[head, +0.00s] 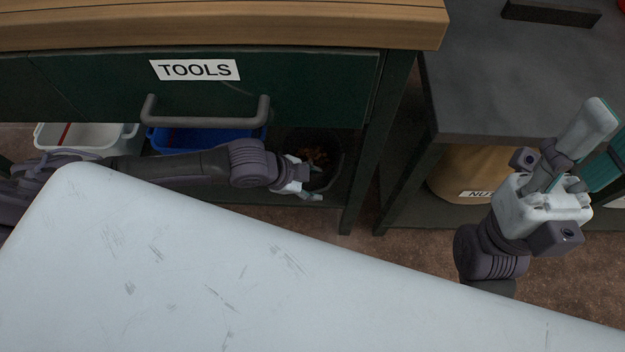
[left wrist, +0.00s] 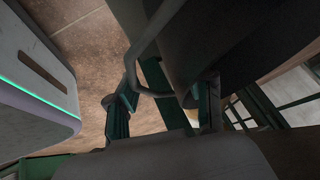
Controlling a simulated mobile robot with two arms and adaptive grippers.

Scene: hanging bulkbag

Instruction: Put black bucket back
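The black bucket (head: 334,150) stands on the lower shelf under the tools drawer, at the shelf's right end, with brownish bits inside. My left gripper (head: 305,184) is at its near left side in the head view and covers part of it. In the left wrist view, the dark bucket wall (left wrist: 240,40) fills the upper right. The fingers of my left gripper (left wrist: 165,108) stand apart there, close to the bucket; whether they touch it is unclear. My right gripper (head: 585,135) is raised at the right, away from the bucket; its finger gap is hard to see.
A blue bin (head: 205,138) and a white bin (head: 85,138) share the lower shelf, left of the bucket. The drawer handle (head: 205,118) juts out above. A table leg (head: 372,150) stands right of the bucket. A brown container (head: 460,175) sits under the grey table.

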